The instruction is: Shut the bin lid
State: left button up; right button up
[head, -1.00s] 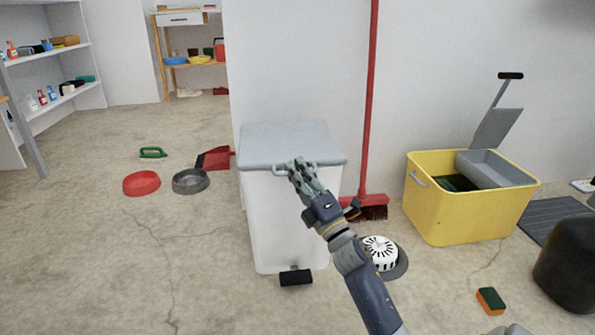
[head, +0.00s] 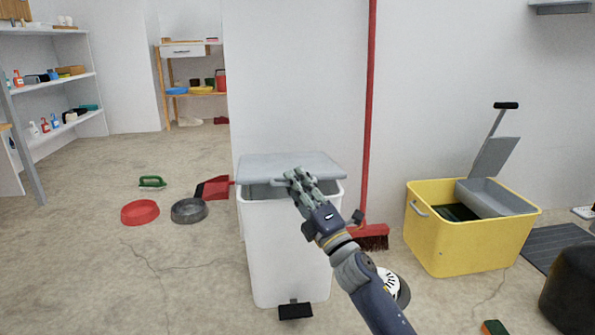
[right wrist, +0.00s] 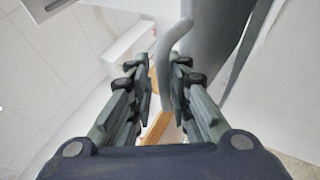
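The white bin (head: 288,245) stands against the wall in the middle of the head view. My right gripper (head: 297,179) is at the lid's front edge. My left gripper is not in view.
A black pedal (head: 295,311) is at the bin's foot. A red broom (head: 368,130) leans close on the right, above a white round object (head: 385,283). A yellow box (head: 460,240) stands further right. Red (head: 140,212) and grey (head: 188,210) bowls and a red dustpan (head: 214,187) lie left.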

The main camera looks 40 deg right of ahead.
jog(key=shift+r, duration=2.05)
